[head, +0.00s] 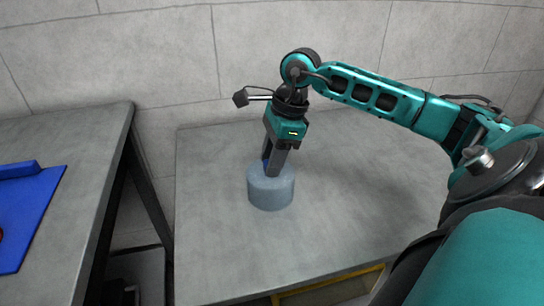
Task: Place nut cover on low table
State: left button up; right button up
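A grey-blue round cover, which I take to be the nut cover (270,193), stands upright on the grey top of the low table (350,215), left of its middle. My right gripper (271,172) points down at the cover from above. Its two dark fingers reach the cover's top, and their tips overlap it in the picture. I cannot tell whether they press on the cover or stand loose at it. My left gripper is not in view.
A higher grey table (75,150) stands at the left, with a blue tray (30,215) on it and a gap between the tables. A tiled wall (150,50) is behind. The low table's top is clear around the cover. Something yellow-edged (330,283) shows below its front edge.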

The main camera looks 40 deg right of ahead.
aim_at(286, 169)
jog(key=shift+o, duration=1.2)
jog(key=shift+r, duration=0.15)
jog(key=p+v, duration=0.3)
jog(key=v, duration=0.9)
jog(key=shift+w, duration=0.1)
